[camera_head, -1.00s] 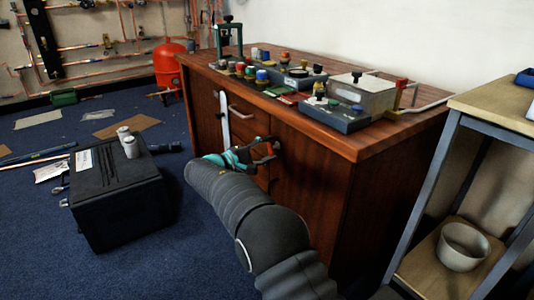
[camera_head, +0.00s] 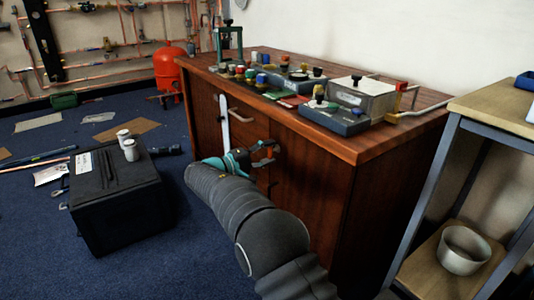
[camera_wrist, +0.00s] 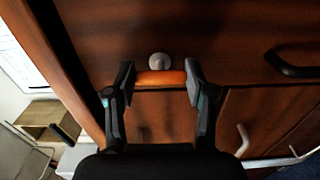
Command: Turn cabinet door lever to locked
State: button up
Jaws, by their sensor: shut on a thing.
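The cabinet door lever shows in the wrist view as an orange bar (camera_wrist: 161,78) with a round grey knob (camera_wrist: 159,61) beside it. My gripper (camera_wrist: 160,80) is shut on the orange bar, with one finger at each end of it. In the head view my gripper (camera_head: 264,154) is at the front of the brown wooden cabinet (camera_head: 312,178), at the door. The lever is mostly hidden by the fingers there, so its exact angle is hard to tell. The cabinet door looks closed.
Fittings and a grey box (camera_head: 362,95) stand on the cabinet top. A long pale handle (camera_head: 224,122) and a drawer handle (camera_head: 240,115) are left of my gripper. A black case (camera_head: 118,195) is on the floor at left. A shelf unit (camera_head: 455,130) stands at right.

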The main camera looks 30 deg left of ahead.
jog(key=o, duration=1.2)
jog(key=shift+c, duration=0.2)
jog(key=shift+s+a, duration=0.1)
jog(key=v, duration=1.1)
jog(key=shift+s+a, duration=0.2)
jog(key=shift+s, duration=0.1)
